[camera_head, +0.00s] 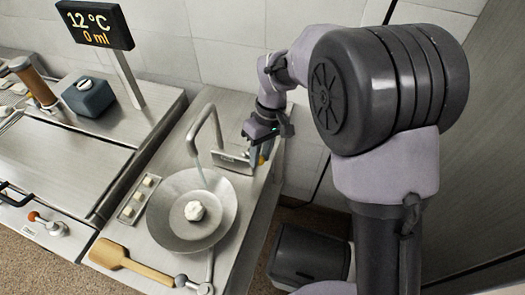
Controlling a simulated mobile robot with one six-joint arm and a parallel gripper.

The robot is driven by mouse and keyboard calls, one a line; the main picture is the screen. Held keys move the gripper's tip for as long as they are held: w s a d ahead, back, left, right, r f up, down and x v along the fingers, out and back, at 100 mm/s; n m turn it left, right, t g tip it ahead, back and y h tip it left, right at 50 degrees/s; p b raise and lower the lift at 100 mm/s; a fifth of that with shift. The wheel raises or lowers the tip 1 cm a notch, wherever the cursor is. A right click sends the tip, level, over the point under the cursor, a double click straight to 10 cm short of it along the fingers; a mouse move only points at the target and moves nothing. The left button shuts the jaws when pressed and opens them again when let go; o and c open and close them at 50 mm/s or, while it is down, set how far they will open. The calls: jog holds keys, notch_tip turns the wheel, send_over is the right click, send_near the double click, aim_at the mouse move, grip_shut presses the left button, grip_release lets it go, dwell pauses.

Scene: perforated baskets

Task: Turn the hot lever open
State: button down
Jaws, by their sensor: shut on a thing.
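My gripper (260,156) reaches down at the right end of a small metal panel (232,161) behind the bowl. Its fingers are shut on a small lever with a yellow-orange part (262,160), mostly hidden between them. I cannot tell any hot marking or the lever's exact angle. A bent metal spout (206,108) rises left of the panel over a round grey bowl (163,213). A thin pale streak runs from the spout down toward the bowl. A whitish lump (194,211) lies in the bowl. The display (95,23) reads 12 °C and 0 ml.
A tray with several pale cubes (127,211) is left of the bowl, and a wooden paddle (108,253) lies in front. A metal lever with a red-orange knob (34,217) is at far left. A dark bin (309,258) stands below the counter's right edge.

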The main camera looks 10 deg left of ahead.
jog(key=m, duration=0.1)
jog(key=s+m, duration=0.1)
jog(key=m, duration=0.1)
jog(key=shift+a, duration=0.4)
jog(key=shift+s+a+m+t+y+b, duration=0.1)
jog(key=shift+s+a+m+t+b, duration=0.45)
jog(key=shift+m, duration=1.2)
jog(key=shift+s+a+m+t+y+p, duration=0.1)
jog(key=shift+a+m+t, duration=0.15)
jog(key=shift+a+m, duration=1.05)
jog(key=shift+s+a+m+t+y+b, duration=0.1)
jog(key=shift+s+a+m+t+b, duration=0.25)
jog(key=shift+m, duration=1.8)
jog(key=c, duration=1.1)
grip_release()
jog(key=shift+a, duration=0.1)
jog(key=shift+c, duration=0.2)
jog(key=shift+r, duration=0.1)
